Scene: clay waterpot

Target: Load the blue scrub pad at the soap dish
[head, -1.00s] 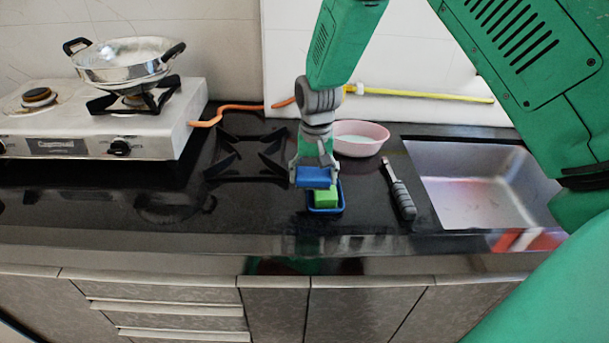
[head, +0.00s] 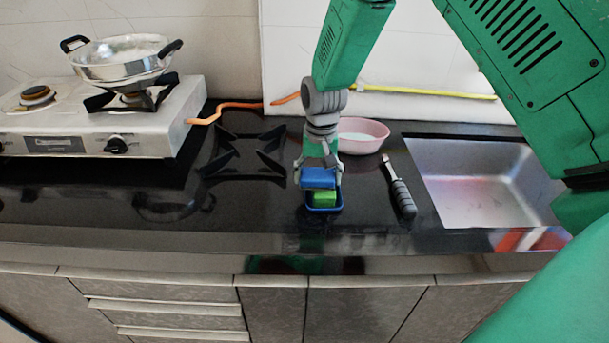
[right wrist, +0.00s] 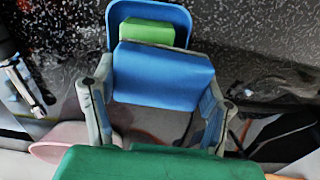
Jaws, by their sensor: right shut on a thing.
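The blue scrub pad (head: 318,178) is held between the fingers of my right gripper (head: 319,170). It also shows in the right wrist view (right wrist: 162,76), with a finger at each side. The soap dish (head: 325,208) is a small blue tray on the black counter, with a green block (head: 325,199) in it. The pad is over the rear part of the dish and hides some of it. In the right wrist view, the dish rim (right wrist: 119,10) and the green block (right wrist: 148,32) show beyond the pad. I cannot tell whether the pad touches them. My left gripper is not in view.
A pink bowl (head: 362,137) stands behind the dish. A black burner grate (head: 243,160) lies to the left. The stove (head: 100,125) with a pan (head: 120,62) is farther left.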

